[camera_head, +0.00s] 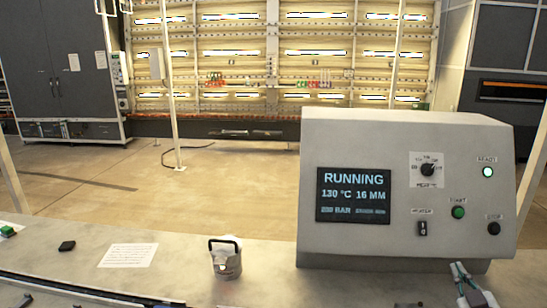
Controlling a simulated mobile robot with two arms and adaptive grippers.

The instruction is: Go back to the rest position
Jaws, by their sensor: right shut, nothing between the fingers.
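My right gripper (460,272) shows at the bottom right, in front of the lower right corner of the grey control box (405,245). Its fingers are shut with nothing between them, and they point up toward the box. Most of the right arm is below the picture edge. I cannot tell whether the fingertips touch the box. My left gripper is not in view.
The box has a screen (353,195) reading RUNNING, a lit green lamp (487,172), a knob (428,169), a switch (422,228) and buttons. A grey pot (228,264) with a black handle and a paper sheet (128,255) are on the bench (180,265).

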